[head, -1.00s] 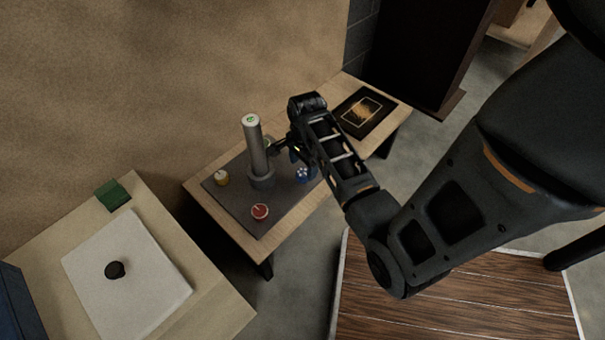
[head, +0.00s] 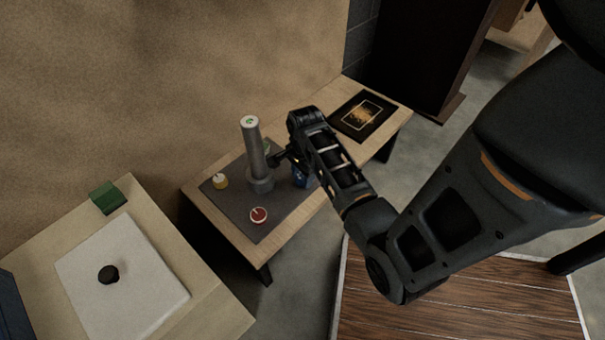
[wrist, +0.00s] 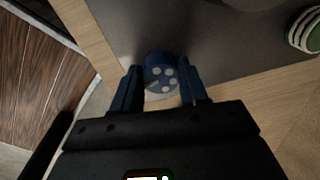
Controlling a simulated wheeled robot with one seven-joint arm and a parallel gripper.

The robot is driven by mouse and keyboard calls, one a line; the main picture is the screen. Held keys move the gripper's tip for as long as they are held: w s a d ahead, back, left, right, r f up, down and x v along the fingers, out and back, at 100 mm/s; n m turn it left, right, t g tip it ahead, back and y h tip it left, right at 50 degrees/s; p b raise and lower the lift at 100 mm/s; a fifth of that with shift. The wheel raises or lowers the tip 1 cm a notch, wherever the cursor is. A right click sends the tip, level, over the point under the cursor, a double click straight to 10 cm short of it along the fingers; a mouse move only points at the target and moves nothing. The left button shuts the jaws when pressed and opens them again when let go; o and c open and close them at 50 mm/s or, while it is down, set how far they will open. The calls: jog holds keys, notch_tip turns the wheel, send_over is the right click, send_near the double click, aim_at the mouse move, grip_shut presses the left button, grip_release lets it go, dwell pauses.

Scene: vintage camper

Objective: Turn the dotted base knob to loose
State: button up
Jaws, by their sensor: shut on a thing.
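The dotted base knob (wrist: 160,71) is blue with white dots on its top. It sits near the edge of a dark grey plate (wrist: 200,45). In the wrist view my gripper (wrist: 159,88) has one blue finger on each side of the knob and is shut on it. In the head view my gripper (head: 290,166) is to the right of the grey post (head: 254,150), and it hides most of the blue knob (head: 300,180). I cannot read any loose or tight marking.
A yellow knob (head: 220,182), a red knob with a white line (head: 259,215) and a green-and-white striped knob (wrist: 308,32) sit around the post. A black framed panel (head: 362,115) lies on the bench's right end. A second table with a white board (head: 120,285) stands left.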

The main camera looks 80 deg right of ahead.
jog(key=c, duration=0.3)
jog(key=shift+c, duration=0.2)
